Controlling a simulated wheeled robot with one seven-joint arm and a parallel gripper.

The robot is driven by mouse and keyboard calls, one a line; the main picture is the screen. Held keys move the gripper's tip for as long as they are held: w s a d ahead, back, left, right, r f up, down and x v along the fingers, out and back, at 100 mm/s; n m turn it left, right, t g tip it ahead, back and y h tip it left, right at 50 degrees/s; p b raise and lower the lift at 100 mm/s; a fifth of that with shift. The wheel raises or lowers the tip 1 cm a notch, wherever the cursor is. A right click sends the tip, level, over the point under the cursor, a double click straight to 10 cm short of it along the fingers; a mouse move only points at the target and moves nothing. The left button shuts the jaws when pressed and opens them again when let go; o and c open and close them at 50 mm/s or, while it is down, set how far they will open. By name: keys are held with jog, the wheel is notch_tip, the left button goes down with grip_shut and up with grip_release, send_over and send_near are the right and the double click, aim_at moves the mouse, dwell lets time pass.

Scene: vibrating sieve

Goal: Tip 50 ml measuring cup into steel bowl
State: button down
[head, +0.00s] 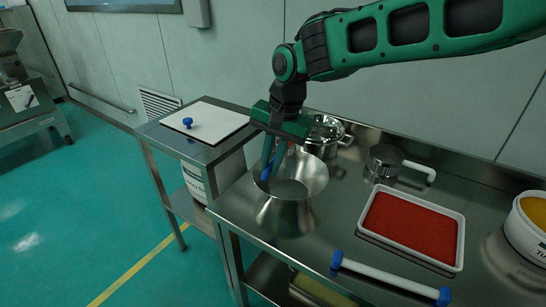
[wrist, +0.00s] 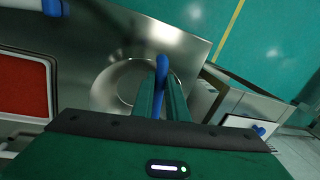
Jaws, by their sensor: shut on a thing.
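The steel bowl (head: 318,180) stands on the steel table, wide and open at the top. It also shows in the wrist view (wrist: 103,90). My gripper (head: 274,168) points down at the bowl's left side, its fingertips at the rim or just above it. It is shut on a narrow blue piece (head: 266,173), apparently the 50 ml measuring cup. The blue piece (wrist: 161,72) shows between the fingers in the wrist view, in front of the bowl. The cup's shape, tilt and contents cannot be made out.
A steel pot (head: 325,135) stands behind the bowl. A steel pan with a white handle (head: 385,161), a tray of red material (head: 370,237), a blue-ended white bar (head: 388,279) and a white tub (head: 528,228) are to the right. A white board (head: 215,125) lies on the left table.

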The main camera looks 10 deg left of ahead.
jog(key=shift+w+d+y, duration=0.15)
jog(key=shift+y, duration=0.15)
jog(key=y, duration=0.2)
jog(key=f+y, duration=0.1)
jog(key=y, duration=0.1)
jog(key=shift+f+t+y, duration=0.15)
jog(key=shift+t+y, duration=0.15)
jog(key=y, duration=0.1)
jog(key=f+y, duration=0.1)
jog(key=y, duration=0.1)
jog(key=shift+d, duration=0.2)
jog(key=y, duration=0.1)
jog(key=f+t+y, duration=0.1)
jog(key=y, duration=0.3)
jog(key=shift+s+d+f+t, duration=0.2)
jog(key=shift+d+f+t, duration=0.1)
jog(key=shift+d+f, duration=0.1)
jog(key=shift+d+f+y, duration=0.1)
jog(key=shift+f+y, duration=0.1)
jog(key=shift+y, duration=0.65)
jog(key=shift+d+f+y, duration=0.1)
jog(key=shift+f+y, duration=0.05)
jog(key=shift+y, duration=0.7)
jog(key=shift+s, duration=0.15)
